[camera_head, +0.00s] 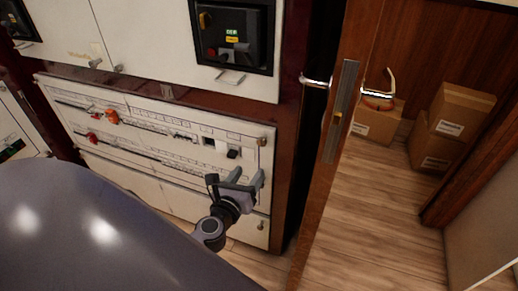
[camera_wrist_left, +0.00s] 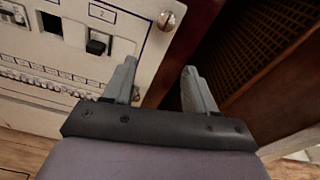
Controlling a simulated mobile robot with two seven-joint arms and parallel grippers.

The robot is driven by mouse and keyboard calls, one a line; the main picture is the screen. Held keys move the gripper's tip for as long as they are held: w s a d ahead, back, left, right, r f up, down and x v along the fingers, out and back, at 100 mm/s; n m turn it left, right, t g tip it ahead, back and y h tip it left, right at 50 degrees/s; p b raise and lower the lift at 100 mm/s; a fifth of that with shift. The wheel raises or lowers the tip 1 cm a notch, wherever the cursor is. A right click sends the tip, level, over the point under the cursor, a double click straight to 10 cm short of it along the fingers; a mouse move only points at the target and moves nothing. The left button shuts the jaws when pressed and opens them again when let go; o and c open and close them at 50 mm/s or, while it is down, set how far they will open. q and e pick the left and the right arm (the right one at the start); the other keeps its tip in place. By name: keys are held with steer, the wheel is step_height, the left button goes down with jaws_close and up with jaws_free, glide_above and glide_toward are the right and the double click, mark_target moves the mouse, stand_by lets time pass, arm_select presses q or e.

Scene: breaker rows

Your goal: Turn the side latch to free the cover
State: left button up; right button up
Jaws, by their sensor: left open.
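The cover looks to be the white front panel (camera_head: 190,178) with breaker rows, low on the cabinet; it also shows in the left wrist view (camera_wrist_left: 112,62). A round metal fastener with a slot (camera_wrist_left: 167,20) sits at the panel's right edge. It may be the side latch; it is small in the head view (camera_head: 262,142). My left gripper (camera_head: 246,177) is open and empty in front of the panel's right side. In the wrist view its fingers (camera_wrist_left: 159,68) point towards the panel edge, with the fastener beyond and apart from them. My right gripper is not in view.
A black switch (camera_wrist_left: 98,43) sits left of the fastener. Red and orange parts (camera_head: 110,116) are on the panel's left. A dark control unit (camera_head: 233,35) is above. An open wooden door (camera_head: 335,130) stands right, with cardboard boxes (camera_head: 450,125) beyond.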

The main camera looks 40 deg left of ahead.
mark_target(261, 143)
arm_select(q)
steer(key=shift+w+a+r+m+t+y, duration=0.15)
steer(key=shift+w+a+r+m, duration=0.25)
steer(key=shift+w+m, duration=0.75)
steer(key=shift+w+a+r+m+t+y, duration=0.15)
steer(key=shift+w+a+r+m, duration=0.3)
steer(key=shift+w, duration=1.4)
steer(key=shift+w+a+r+m+t, duration=0.3)
steer(key=shift+w+m, duration=0.5)
steer(key=shift+w, duration=0.7)
jaws_close()
steer(key=c, duration=1.1)
jaws_free()
